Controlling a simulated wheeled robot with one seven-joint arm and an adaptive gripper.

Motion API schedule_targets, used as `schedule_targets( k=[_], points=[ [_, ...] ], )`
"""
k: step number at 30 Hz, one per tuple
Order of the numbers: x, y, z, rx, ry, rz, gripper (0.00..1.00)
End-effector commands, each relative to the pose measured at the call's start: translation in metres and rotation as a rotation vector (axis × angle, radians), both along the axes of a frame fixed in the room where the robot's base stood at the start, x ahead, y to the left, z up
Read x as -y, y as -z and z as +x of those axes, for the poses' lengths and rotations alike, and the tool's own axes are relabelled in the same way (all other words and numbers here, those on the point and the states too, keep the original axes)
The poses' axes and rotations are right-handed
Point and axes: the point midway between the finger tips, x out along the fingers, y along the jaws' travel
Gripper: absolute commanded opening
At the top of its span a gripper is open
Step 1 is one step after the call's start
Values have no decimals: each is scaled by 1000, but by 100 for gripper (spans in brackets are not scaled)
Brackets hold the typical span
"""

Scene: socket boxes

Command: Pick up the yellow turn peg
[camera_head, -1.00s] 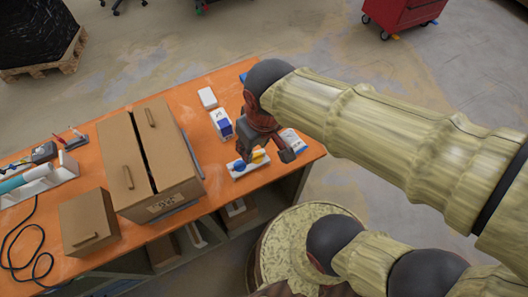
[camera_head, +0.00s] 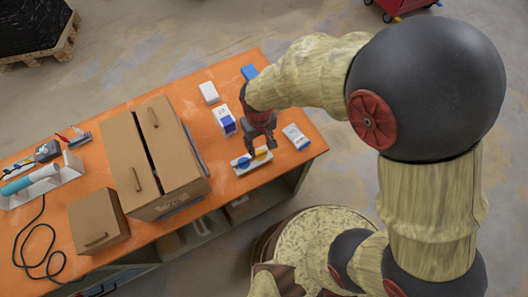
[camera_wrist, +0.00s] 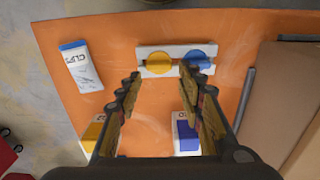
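The yellow turn peg (camera_head: 262,153) is a round yellow knob on a white socket board (camera_head: 238,170) near the table's front right edge. A blue turn peg (camera_head: 243,162) is beside it on the same board. In the wrist view the yellow peg (camera_wrist: 157,65) shows between my fingertips, with the blue peg (camera_wrist: 198,60) to its right, near the right fingertip. My gripper (camera_head: 261,148) points down over the board; in the wrist view my gripper (camera_wrist: 160,76) is open, with nothing between its fingers. The height gap to the peg is hard to judge.
White boxes (camera_head: 296,137) (camera_head: 225,120) (camera_head: 208,93) and a blue item (camera_head: 249,72) lie around the board on the orange table (camera_head: 190,245). A large cardboard box (camera_head: 122,150) stands to the left, a smaller one (camera_head: 97,220) before it. A tool tray (camera_head: 68,172) is far left.

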Motion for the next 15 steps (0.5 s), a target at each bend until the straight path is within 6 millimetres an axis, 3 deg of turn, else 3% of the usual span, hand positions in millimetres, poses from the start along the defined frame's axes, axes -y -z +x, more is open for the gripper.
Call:
schedule_targets(
  k=[15],
  points=[
    [0, 57, 3, -2, 0, -1, 38]
  ],
)
